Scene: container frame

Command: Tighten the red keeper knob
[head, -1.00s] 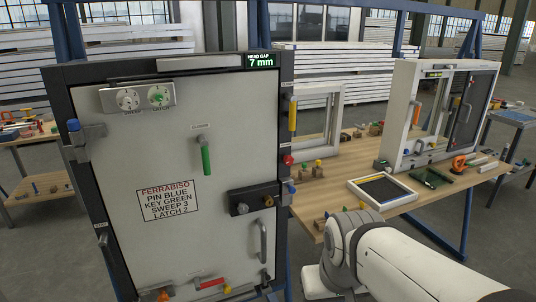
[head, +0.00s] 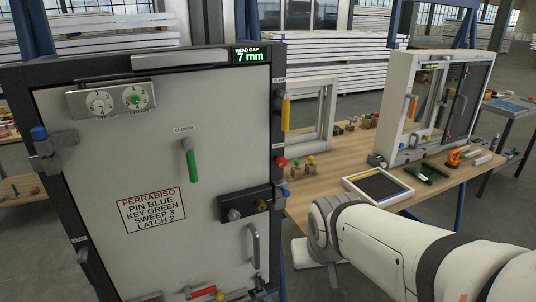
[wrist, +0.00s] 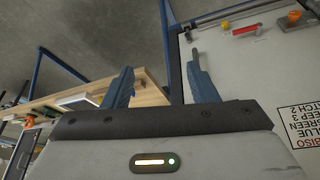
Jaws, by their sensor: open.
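The red keeper knob (head: 281,161) sits on the dark right edge post of the large grey door panel (head: 100,145), in the head view. It lies below a yellow handle (head: 285,112) on the same post. I cannot tell from its look how tight it is. My gripper (wrist: 161,82) shows in the wrist view, with its two blue fingers wide apart and nothing between them. The panel is at the right of the wrist view, turned over. The red knob does not show clearly there. The gripper's fingers are not visible in the head view, so its distance from the knob is unclear.
A green handle (head: 191,162), a black lock plate (head: 246,203) and a grey pull handle (head: 253,245) stick out from the panel. A wooden bench (head: 345,150) to the right carries a white window frame (head: 430,105) and a tray (head: 378,190).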

